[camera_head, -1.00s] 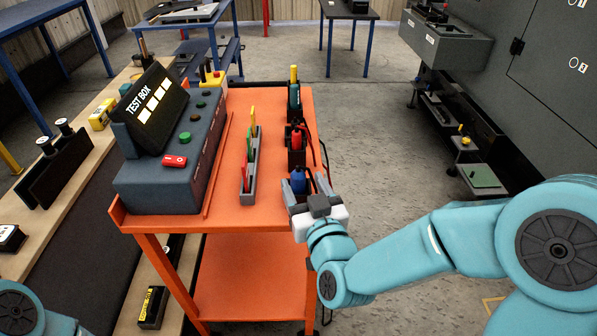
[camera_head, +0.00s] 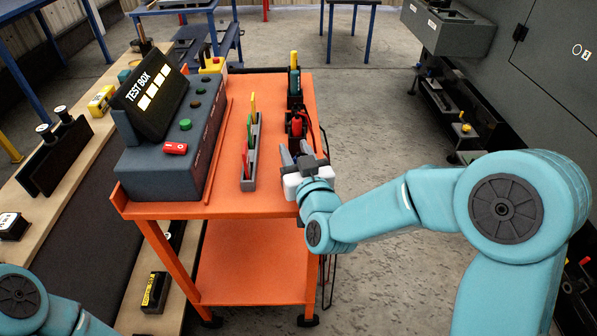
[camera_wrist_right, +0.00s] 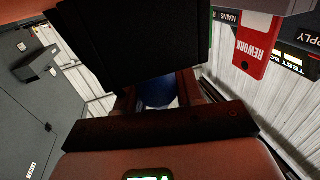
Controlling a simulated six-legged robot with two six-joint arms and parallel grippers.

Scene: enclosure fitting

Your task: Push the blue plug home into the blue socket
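My right gripper (camera_head: 297,152) is over the right edge of the orange cart, just in front of the red plug (camera_head: 296,126). Its two fingers stand close together. In the right wrist view the blue plug (camera_wrist_right: 157,92) sits between the fingers, filling most of the gap, so the gripper looks shut on it. A large black block (camera_wrist_right: 140,38) covers the plug's far part there. In the head view the gripper hides the blue plug. I cannot make out the blue socket. Only a link of my left arm shows, at bottom left; its gripper is out of view.
The orange cart (camera_head: 262,206) carries a grey test box (camera_head: 160,180) and a narrow rack (camera_head: 249,184) of coloured cards. The red REWORK card (camera_wrist_right: 258,45) shows close in the wrist view. A yellow-topped plug (camera_head: 294,60) stands farther back. Open floor lies right of the cart.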

